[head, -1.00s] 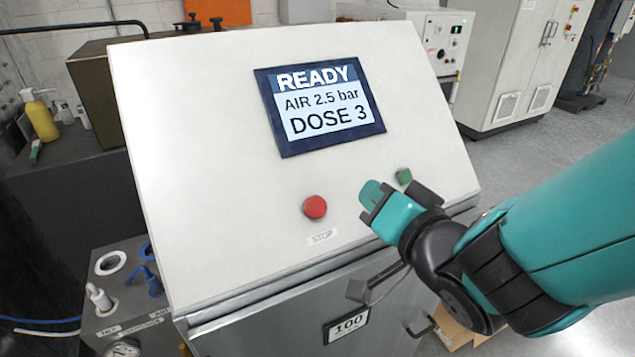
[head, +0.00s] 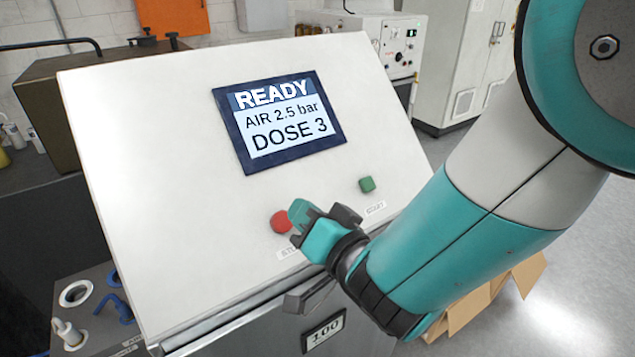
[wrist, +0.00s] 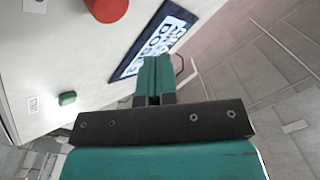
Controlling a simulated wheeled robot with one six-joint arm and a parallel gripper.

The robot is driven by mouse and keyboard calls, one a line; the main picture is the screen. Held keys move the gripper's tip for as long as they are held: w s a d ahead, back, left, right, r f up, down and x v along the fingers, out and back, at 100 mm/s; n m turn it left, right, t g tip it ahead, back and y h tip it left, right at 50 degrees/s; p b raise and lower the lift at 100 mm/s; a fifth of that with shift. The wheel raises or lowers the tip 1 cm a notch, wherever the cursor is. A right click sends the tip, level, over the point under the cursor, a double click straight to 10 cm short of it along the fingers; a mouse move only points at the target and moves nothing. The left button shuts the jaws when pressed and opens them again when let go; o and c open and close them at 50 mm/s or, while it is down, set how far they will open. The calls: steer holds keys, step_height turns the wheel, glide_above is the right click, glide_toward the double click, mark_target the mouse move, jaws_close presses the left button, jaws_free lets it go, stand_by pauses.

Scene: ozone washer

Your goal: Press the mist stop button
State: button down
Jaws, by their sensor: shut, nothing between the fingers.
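The red stop button (head: 281,222) sits on the lower part of the sloped white panel (head: 160,180), with a partly covered label below it. It also shows at the top of the wrist view (wrist: 107,8). My gripper (head: 298,212) is shut and empty, just right of the red button in the head view and overlapping its edge. Whether it touches the button cannot be told. In the wrist view the closed fingers (wrist: 153,78) are apart from the red button. The green button (head: 367,184) with its label is farther right; it also shows in the wrist view (wrist: 67,98).
A display (head: 279,120) on the panel reads READY, AIR 2.5 bar, DOSE 3. A cardboard box (head: 490,295) lies on the floor at right. Grey cabinets (head: 455,60) stand behind.

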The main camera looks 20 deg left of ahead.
steer(key=shift+w+a+f+p, duration=0.5)
steer(key=shift+a+f, duration=0.05)
steer(key=shift+f, duration=0.25)
steer(key=shift+w+a+f+p, duration=0.45)
steer(key=shift+w+a+f, duration=0.1)
steer(key=shift+f, duration=0.2)
steer(key=shift+a, duration=0.1)
stand_by(0.9)
steer(key=shift+w+a+f+p, duration=0.15)
steer(key=shift+f+p, duration=0.1)
steer(key=shift+p, duration=0.15)
steer(key=shift+w+a+f+p, duration=0.25)
steer(key=shift+f+p, duration=0.1)
steer(key=shift+p, duration=0.15)
stand_by(0.6)
steer(key=shift+s+d+r, duration=0.1)
steer(key=shift+s+d+r+b, duration=0.4)
steer(key=shift+r+b, duration=0.1)
steer(key=shift+b, duration=0.25)
steer(key=shift+r, duration=0.1)
steer(key=shift+s+d+r+b, duration=0.6)
steer(key=shift+d+r, duration=0.1)
steer(key=shift+r, duration=0.15)
steer(key=shift+s+d+r+b, duration=0.5)
steer(key=shift+d+r+b, duration=0.15)
steer(key=shift+r, duration=0.2)
